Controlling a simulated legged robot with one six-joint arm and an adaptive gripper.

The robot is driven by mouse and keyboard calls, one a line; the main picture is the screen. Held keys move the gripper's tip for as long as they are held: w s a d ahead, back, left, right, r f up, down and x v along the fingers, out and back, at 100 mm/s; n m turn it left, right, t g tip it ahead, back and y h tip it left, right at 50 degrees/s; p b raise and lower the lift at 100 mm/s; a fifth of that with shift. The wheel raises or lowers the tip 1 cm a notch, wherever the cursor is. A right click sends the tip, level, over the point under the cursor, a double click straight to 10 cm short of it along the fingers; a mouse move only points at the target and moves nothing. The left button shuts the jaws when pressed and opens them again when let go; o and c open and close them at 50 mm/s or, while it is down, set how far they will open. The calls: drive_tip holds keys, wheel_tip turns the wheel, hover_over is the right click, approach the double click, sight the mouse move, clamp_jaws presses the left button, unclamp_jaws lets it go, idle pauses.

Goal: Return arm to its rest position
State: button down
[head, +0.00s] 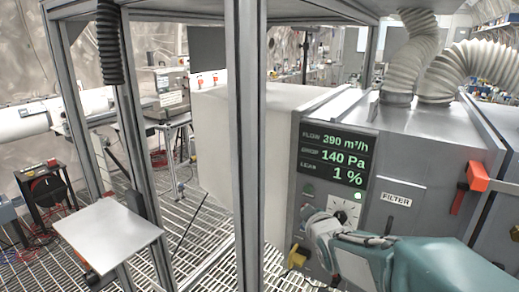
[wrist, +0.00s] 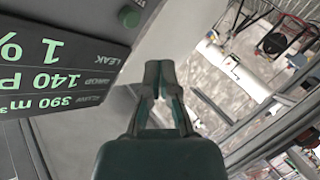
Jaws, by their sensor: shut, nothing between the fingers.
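My teal arm reaches in from the lower right. In the wrist view my gripper (wrist: 159,68) has its fingertips together with nothing between them. A dark display (head: 336,158) above the gripper reads 390 m³/h, 140 Pa and 1 %. It shows upside down at the left of the wrist view (wrist: 65,50).
A metal frame post (head: 247,150) stands left of my gripper. A yellow knob (head: 297,256) is just below it, and a red handle (head: 470,185) is at the right. A flat grey plate (head: 107,234) is at the left above a grated floor. Ribbed hoses (head: 410,60) rise from the unit.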

drive_tip(key=s+f+m+g, duration=0.2)
drive_tip(key=s+m+g, duration=0.6)
drive_tip(key=s, duration=2.1)
drive_tip(key=shift+a+f+m+g+h, duration=0.2)
drive_tip(key=shift+m+g+h, duration=0.2)
drive_tip(key=shift+g, duration=0.2)
